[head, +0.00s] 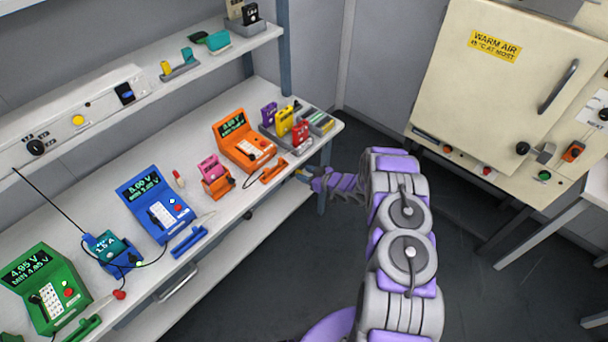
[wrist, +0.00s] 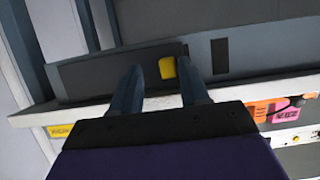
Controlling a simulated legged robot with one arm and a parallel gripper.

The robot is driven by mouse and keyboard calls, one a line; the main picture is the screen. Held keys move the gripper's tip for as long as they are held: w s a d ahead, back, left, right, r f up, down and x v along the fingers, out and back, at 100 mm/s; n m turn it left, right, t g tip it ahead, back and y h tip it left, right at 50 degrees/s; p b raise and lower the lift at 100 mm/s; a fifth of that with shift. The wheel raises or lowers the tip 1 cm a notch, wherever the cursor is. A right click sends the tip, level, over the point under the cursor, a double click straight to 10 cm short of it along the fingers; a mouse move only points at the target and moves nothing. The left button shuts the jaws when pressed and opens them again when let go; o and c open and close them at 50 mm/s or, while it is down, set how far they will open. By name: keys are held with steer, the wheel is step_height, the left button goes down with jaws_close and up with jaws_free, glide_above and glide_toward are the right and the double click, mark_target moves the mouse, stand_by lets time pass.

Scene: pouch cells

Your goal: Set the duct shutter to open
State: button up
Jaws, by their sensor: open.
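In the wrist view a yellow knob (wrist: 167,68) stands on a long dark grey panel (wrist: 95,75), which I take to be the duct shutter. A dark upright slot (wrist: 220,56) lies to the right of the knob. My gripper (wrist: 158,66) is open, with its two fingers on either side of the knob in the picture. The knob looks nearer the right finger; I cannot tell whether either finger touches it. In the head view my gripper (head: 306,175) is small, by the bench's right front corner, and the knob cannot be made out clearly there.
In the head view the bench (head: 105,183) carries testers, chargers and a grey tray of coloured cells. A cream warm-air cabinet (head: 480,100) stands at right. Dark floor between is clear.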

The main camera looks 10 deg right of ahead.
steer(key=p+v, duration=0.2)
steer(key=v, duration=1.5)
steer(key=shift+p, duration=0.35)
steer(key=shift+s+a, duration=0.1)
steer(key=shift+a, duration=0.25)
steer(key=shift+r, duration=0.1)
